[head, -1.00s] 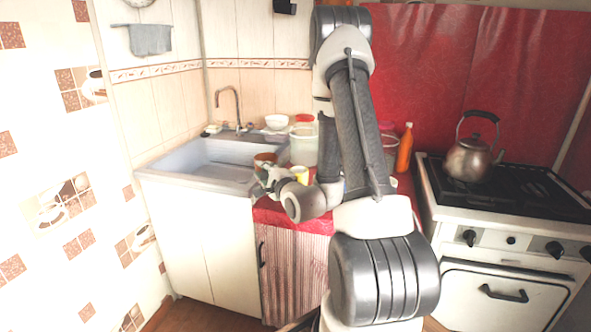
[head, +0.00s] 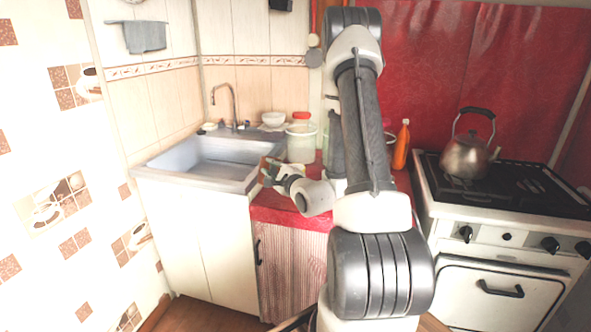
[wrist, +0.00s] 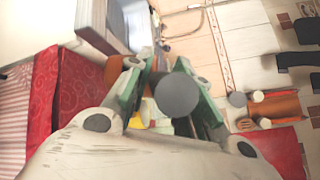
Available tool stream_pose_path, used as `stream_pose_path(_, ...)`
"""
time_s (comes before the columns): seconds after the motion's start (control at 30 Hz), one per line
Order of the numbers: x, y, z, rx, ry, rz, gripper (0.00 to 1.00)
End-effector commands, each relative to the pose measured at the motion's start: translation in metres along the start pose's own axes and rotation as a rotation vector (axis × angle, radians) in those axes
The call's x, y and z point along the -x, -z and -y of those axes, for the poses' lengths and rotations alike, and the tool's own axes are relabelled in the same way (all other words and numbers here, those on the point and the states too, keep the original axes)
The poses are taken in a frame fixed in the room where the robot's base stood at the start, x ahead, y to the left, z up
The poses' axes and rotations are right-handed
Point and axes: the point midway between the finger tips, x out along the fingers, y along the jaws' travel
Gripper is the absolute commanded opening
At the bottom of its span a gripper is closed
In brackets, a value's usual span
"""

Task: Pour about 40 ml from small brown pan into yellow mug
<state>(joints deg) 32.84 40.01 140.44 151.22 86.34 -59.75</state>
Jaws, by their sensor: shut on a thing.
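My gripper (head: 270,172) is over the red counter near the sink's right side. In the wrist view its green fingers (wrist: 158,72) are shut on the small brown pan (wrist: 119,72), which shows in part behind them. A dark grey disc between the fingers appears to be the end of the pan's handle. Yellow patches, likely the yellow mug (wrist: 136,122), show just below the fingers in the wrist view. In the head view I cannot make out the mug, and the pan is mostly hidden. The liquid is not visible, and I cannot tell the pan's tilt.
A large clear jar (head: 301,145) with a red-lidded container behind it and a white bowl (head: 273,119) stand behind my gripper. The sink (head: 195,160) is to the left. An orange bottle (head: 401,146) stands to the right. A kettle (head: 467,157) sits on the stove (head: 510,195).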

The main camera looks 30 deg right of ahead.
Motion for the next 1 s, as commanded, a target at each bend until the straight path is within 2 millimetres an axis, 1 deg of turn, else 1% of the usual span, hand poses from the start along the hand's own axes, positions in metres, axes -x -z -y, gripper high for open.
stream_pose_path(0.1, -0.002, 0.017, -0.004, -0.074, -0.003, 0.002, 0.0)
stream_pose_path(0.33, -0.003, 0.028, 0.023, -0.219, -0.014, 0.008, 0.0)
stream_pose_path(0.4, -0.003, 0.03, 0.033, -0.259, -0.018, 0.011, 0.0)
stream_pose_path(0.7, -0.002, 0.035, 0.061, -0.378, -0.031, 0.013, 0.0)
stream_pose_path(1.0, -0.003, 0.043, 0.074, -0.499, -0.045, 0.016, 0.0)
